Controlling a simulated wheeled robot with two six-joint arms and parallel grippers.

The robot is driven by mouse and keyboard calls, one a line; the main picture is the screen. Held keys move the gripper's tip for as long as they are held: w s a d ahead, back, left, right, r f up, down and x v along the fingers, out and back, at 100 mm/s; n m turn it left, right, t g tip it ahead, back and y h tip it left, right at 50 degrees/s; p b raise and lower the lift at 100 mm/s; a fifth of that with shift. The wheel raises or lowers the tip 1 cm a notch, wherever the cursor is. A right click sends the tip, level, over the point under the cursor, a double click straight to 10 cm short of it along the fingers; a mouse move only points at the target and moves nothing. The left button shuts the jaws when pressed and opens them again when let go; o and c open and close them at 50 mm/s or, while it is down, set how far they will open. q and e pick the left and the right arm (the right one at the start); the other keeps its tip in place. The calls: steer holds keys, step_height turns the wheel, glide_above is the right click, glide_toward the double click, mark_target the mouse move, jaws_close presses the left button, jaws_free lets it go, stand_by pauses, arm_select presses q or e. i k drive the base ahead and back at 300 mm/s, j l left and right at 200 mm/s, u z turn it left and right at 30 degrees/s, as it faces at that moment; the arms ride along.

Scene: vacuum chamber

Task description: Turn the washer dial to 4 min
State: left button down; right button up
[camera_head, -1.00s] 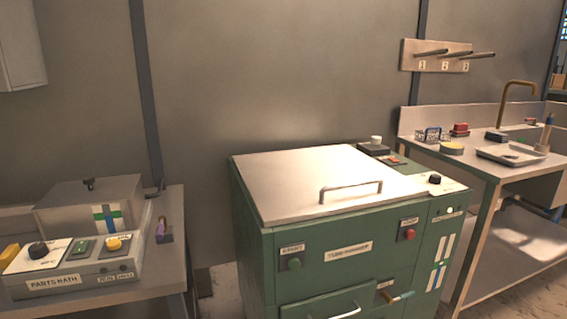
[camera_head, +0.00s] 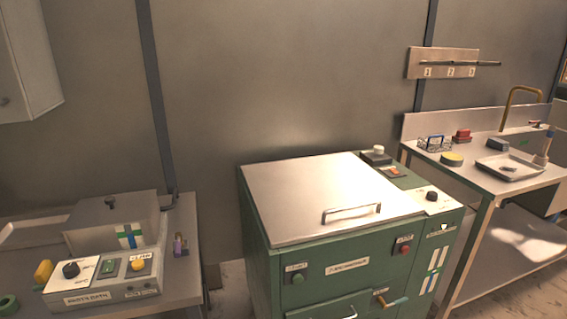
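The washer (camera_head: 348,293) is a green cabinet with a pale metal lid, standing in the middle of the view. Its dial (camera_head: 431,196) is a small black knob on a white plate at the right end of the top. The dial's markings and pointer are too small to read. A green button (camera_head: 297,279) and a red button (camera_head: 404,250) sit on the washer's front. The lid is down, with a bar handle (camera_head: 352,212) near its front edge. Neither of my grippers is in view.
A parts bath (camera_head: 140,290) with another black dial (camera_head: 71,270) stands on the left bench. A right bench (camera_head: 477,187) holds a tray, blocks and a tap. A peg rack (camera_head: 442,64) hangs above it. A white cabinet (camera_head: 28,65) hangs upper left.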

mark_target(431, 196)
steer(key=i+l+z, duration=0.1)
steer(key=z, duration=0.65)
